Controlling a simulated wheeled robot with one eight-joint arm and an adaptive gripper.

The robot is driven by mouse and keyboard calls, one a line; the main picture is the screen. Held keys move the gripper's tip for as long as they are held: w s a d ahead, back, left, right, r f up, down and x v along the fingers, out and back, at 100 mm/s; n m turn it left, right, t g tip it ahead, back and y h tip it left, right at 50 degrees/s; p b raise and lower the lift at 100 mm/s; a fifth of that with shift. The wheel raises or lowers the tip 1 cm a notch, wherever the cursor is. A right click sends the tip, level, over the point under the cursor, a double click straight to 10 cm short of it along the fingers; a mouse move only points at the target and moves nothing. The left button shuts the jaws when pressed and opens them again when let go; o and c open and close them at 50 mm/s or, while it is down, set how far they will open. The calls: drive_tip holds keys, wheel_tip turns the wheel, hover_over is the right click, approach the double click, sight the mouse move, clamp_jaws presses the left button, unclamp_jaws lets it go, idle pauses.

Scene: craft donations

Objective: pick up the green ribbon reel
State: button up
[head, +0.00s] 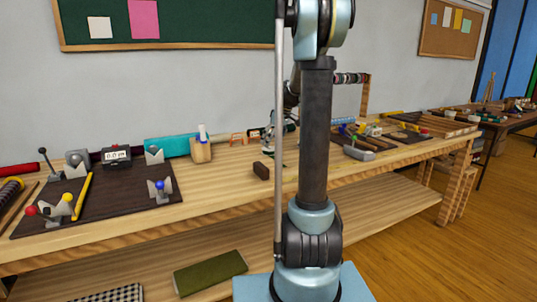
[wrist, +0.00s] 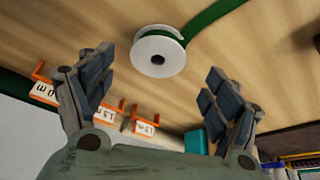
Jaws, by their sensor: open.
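The green ribbon reel (wrist: 150,50) shows in the wrist view as a white spool with a dark hub hole. A green ribbon (wrist: 212,18) runs from it to the upper right over the wooden bench top. My gripper (wrist: 159,66) is open and empty, with one jointed finger on each side of the reel in the picture. No contact between fingers and reel shows. In the head view my gripper (head: 279,132) is low over the bench, partly hidden by my arm. I cannot make out the reel there.
Orange brackets with white length labels (wrist: 145,127) stand near the fingers in the wrist view. A teal box (wrist: 196,142) is beyond them. Tools crowd both ends.

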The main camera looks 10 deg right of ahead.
sight(270, 147)
drive_tip(key=shift+x, duration=2.35)
drive_tip(key=shift+w+d, duration=0.1)
drive_tip(key=shift+d, duration=0.1)
drive_tip(key=shift+c, duration=0.2)
drive_tip(key=c, duration=0.9)
